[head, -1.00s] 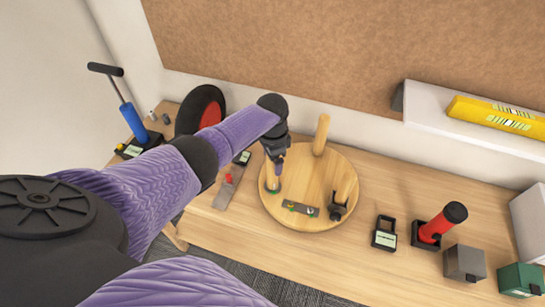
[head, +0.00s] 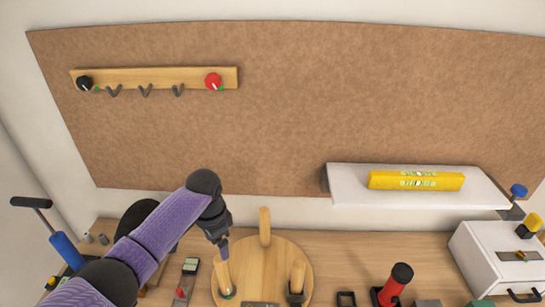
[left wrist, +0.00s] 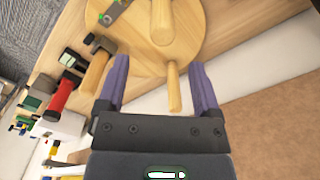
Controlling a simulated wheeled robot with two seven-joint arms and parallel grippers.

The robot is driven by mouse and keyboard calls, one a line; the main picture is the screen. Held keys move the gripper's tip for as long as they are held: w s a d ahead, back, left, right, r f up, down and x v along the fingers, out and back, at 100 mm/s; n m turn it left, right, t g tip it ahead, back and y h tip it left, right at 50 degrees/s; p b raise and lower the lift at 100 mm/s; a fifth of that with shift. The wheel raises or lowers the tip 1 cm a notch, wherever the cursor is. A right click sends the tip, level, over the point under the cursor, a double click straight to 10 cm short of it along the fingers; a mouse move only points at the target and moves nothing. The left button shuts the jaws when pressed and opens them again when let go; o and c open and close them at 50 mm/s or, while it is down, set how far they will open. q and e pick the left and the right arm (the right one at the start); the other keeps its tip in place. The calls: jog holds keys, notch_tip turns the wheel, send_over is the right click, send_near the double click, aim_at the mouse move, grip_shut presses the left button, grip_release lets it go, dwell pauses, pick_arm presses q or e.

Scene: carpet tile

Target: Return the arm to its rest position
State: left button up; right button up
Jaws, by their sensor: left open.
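My left arm, in a purple sleeve, reaches in from the lower left of the head view. My left gripper (head: 224,248) is over the left part of a round wooden board with upright pegs (head: 265,265), close to its left peg (head: 223,275). In the left wrist view the two purple fingers (left wrist: 160,85) are spread apart, with a wooden peg (left wrist: 173,90) showing between them. Nothing is held. I cannot tell whether a finger touches the peg. My right gripper is in neither view.
A brown pinboard carries a hook rail (head: 155,78) with a black and a red knob. A white shelf (head: 430,195) holds a yellow level (head: 416,181). A blue-handled pump (head: 66,250) stands left; a red-handled tool (head: 396,285) and a white drawer box (head: 500,265) stand right.

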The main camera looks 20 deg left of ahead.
pick_arm(q)
jog(key=s+d+f+t+h, duration=0.15)
jog(key=s+d+f, duration=0.35)
jog(key=s+d, duration=0.6)
jog(key=s+a+r+n+t+y, duration=0.15)
jog(key=s+r+n, duration=0.3)
jog(key=s, duration=0.65)
notch_tip(320, 180, down, 30)
jog(key=s+g+b, duration=0.1)
jog(key=s+b, duration=0.2)
jog(key=b, duration=0.8)
jog(key=s+a+f+g+b, duration=0.1)
jog(key=s+a+f+b, duration=0.2)
jog(key=s+f+b, duration=0.4)
jog(key=s+f, duration=0.6)
jog(key=f, duration=0.4)
jog(key=shift+f+b, duration=0.3)
jog(key=shift+f, duration=0.1)
jog(key=shift+s+a, duration=0.1)
